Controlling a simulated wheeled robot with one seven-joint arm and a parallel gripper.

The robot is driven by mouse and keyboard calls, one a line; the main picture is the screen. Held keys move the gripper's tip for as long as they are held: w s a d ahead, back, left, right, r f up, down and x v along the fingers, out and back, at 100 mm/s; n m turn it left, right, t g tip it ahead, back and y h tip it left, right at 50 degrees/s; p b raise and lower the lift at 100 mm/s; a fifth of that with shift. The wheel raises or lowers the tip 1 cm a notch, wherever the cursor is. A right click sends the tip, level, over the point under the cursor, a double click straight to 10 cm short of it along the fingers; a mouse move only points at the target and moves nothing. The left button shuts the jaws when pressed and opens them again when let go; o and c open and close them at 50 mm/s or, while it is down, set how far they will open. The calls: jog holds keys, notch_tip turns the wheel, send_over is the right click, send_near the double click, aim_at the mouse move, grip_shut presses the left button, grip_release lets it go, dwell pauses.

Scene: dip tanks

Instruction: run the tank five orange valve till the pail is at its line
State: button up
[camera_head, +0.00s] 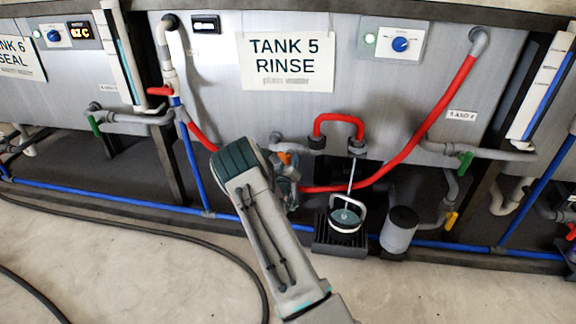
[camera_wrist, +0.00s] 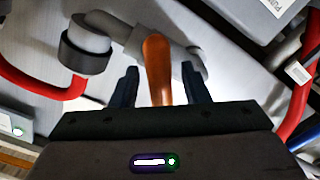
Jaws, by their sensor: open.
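The orange valve handle (camera_wrist: 157,70) stands between the two open fingers of my gripper (camera_wrist: 157,88) in the wrist view, with a gap visible on each side. In the head view, the handle (camera_head: 284,158) shows as a small orange bit below the tank five panel (camera_head: 385,95), and my gripper (camera_head: 288,180) is partly hidden by my arm. The pail (camera_head: 345,222) stands right of my gripper, upright, with teal-grey contents. A thin pale line runs from under the red hose's fitting into it; I cannot tell whether it is liquid. The pail's line is not readable.
The pail rests on a dark slatted stand (camera_head: 340,246). A grey cylinder with a black top (camera_head: 400,230) stands right of it. Red hose (camera_head: 425,130) curves close to my gripper. Green (camera_head: 465,160) and yellow (camera_head: 451,220) valve handles sit farther right. A black hose crosses the open floor.

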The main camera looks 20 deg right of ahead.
jog(key=shift+c, duration=0.3)
grip_shut()
jog(key=m+b, duration=0.2)
jog(key=shift+f+m+b, duration=0.2)
jog(key=shift+m+b, duration=0.15)
jog(key=shift+m, duration=0.05)
jog(key=shift+w+m+b, duration=0.1)
jog(key=shift+m+b, duration=1.6)
jog(key=shift+m, duration=0.5)
jog(key=shift+a+r, duration=0.1)
jog(key=shift+o, duration=0.3)
grip_release()
